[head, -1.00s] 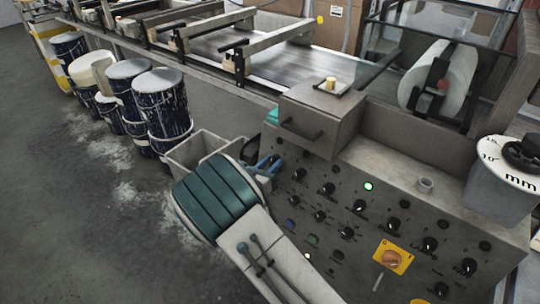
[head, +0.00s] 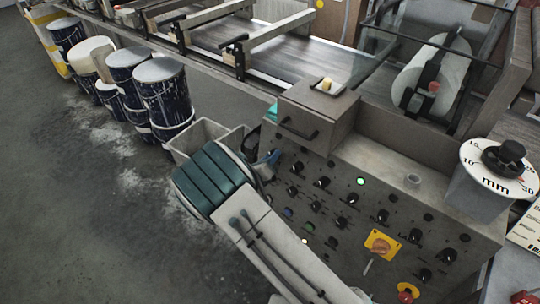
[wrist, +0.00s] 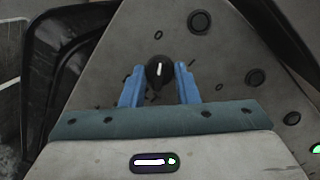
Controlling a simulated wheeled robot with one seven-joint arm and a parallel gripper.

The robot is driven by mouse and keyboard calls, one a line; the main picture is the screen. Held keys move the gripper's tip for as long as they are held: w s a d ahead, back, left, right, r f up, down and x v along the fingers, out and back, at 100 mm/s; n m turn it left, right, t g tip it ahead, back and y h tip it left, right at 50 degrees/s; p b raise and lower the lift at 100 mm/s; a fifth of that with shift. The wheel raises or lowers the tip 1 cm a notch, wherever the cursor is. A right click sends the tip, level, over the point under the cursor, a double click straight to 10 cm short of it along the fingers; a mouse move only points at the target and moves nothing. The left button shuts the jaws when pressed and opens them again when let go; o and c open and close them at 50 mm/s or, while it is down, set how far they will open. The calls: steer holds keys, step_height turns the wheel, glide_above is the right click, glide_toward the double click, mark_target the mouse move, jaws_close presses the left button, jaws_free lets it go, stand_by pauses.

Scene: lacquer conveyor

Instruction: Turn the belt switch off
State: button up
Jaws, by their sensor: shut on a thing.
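A black rotary knob (wrist: 159,72) with a white pointer line sits on the grey control panel, in the middle of the wrist view. Its pointer stands almost upright in that view. In the head view my gripper (head: 270,157) is at the panel's upper left edge, partly hidden behind my forearm, which also hides the gripped knob.
The control panel (head: 400,190) carries several other black knobs, a lit green lamp (head: 360,181) and an orange switch on a yellow plate (head: 381,244). A grey drawer box (head: 318,112) stands above the gripper. Grey bins (head: 200,138) and paint drums (head: 163,95) stand to the left.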

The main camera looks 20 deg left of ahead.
steer(key=shift+a, duration=0.1)
steer(key=o, duration=1)
steer(key=shift+c, duration=0.2)
steer(key=v, duration=1.3)
steer(key=shift+s+b, duration=0.4)
steer(key=shift+b, duration=0.05)
steer(key=shift+a+r, duration=0.1)
